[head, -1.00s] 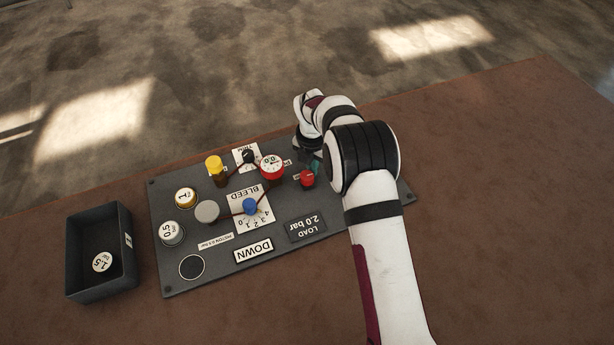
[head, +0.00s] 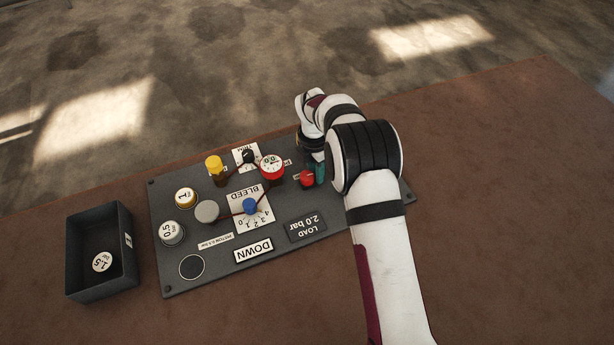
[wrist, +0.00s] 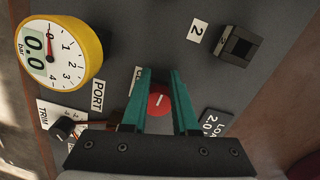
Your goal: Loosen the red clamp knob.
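The red clamp knob (head: 306,180) sits on the grey panel near its right part, beside my arm. In the wrist view the round red knob (wrist: 159,104) with a pale mark on its top shows between my two teal fingers. My gripper (wrist: 161,74) is open, with one finger on each side of the knob in that view. I cannot tell whether the fingertips touch it or how deep they reach. In the head view a teal finger of my gripper (head: 319,172) shows just right of the knob. The label by the knob is partly covered by a finger.
The panel (head: 180,275) also bears a red gauge (head: 271,163), blue bleed knob (head: 250,205), black trim knob (head: 248,157) and yellow knob (head: 214,164). A yellow gauge (wrist: 60,50) reads 0.0 in the wrist view. A dark tray (head: 100,285) holds a 1.5 weight (head: 102,262).

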